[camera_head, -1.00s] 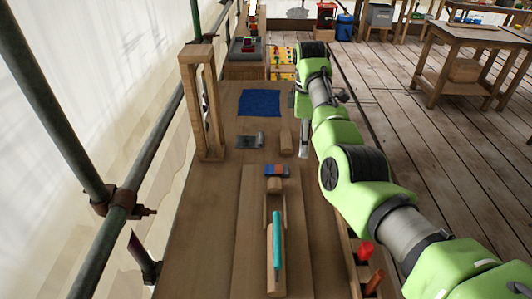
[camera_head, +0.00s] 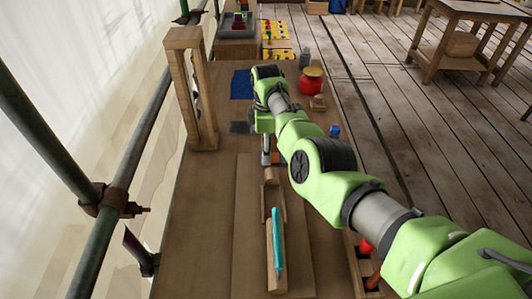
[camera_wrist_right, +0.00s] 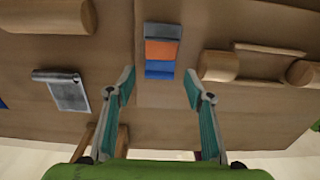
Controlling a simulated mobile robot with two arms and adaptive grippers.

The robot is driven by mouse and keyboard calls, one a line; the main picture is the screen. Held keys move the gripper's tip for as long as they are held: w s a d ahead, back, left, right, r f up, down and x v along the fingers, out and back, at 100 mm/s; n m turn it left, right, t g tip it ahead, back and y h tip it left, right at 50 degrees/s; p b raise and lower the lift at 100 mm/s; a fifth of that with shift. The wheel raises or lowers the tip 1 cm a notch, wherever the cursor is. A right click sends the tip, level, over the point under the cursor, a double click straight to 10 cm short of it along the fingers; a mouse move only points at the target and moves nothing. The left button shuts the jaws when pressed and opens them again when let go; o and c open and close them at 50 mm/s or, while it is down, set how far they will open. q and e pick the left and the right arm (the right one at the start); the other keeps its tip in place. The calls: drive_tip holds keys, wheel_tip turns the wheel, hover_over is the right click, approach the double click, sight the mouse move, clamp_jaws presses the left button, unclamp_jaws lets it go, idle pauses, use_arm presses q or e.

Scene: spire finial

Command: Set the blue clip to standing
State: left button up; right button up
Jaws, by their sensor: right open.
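In the head view only a bit of the clip (camera_head: 278,157) shows beside my right gripper (camera_head: 267,150). In the wrist view my right gripper (camera_wrist_right: 160,80) is open, with its fingers spread to either side of the clip's near end. Nothing is between the fingertips, and whether they touch the board cannot be told. My left gripper is not in view.
A wooden piece with a cyan rod (camera_head: 278,240) lies nearer on the bench. A wooden cylinder (camera_wrist_right: 218,66) is close right of the clip in the wrist view, and a grey rolled sheet (camera_wrist_right: 68,92) lies left. A wooden frame (camera_head: 190,90) stands at the bench's left edge.

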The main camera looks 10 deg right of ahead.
drive_tip(key=shift+f, duration=1.15)
drive_tip(key=c, duration=1.1)
drive_tip(key=shift+r+p, duration=0.15)
drive_tip(key=shift+p, duration=0.15)
drive_tip(key=y+p, duration=0.1)
drive_tip(key=p, duration=0.1)
drive_tip(key=d+r+y+p, duration=0.1)
drive_tip(key=y+p, duration=0.1)
drive_tip(key=p, duration=0.1)
drive_tip(key=shift+s+r+t, duration=0.1)
drive_tip(key=shift+r+t, duration=0.05)
drive_tip(key=shift+t, duration=0.15)
drive_tip(key=shift+y+p, duration=0.4)
drive_tip(key=shift+p, duration=0.1)
drive_tip(key=shift+d+y, duration=0.2)
drive_tip(key=shift+y, duration=0.3)
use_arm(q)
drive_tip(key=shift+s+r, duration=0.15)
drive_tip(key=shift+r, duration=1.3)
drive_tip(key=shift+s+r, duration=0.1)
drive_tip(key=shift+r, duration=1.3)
use_arm(e)
drive_tip(key=shift+s+d+r+t+y, duration=0.1)
drive_tip(key=shift+d+r+t+y, duration=0.1)
drive_tip(key=shift+y, duration=0.3)
drive_tip(key=shift+d+r+t+y, duration=0.1)
drive_tip(key=shift+t+y, duration=0.1)
drive_tip(key=shift+y, duration=0.3)
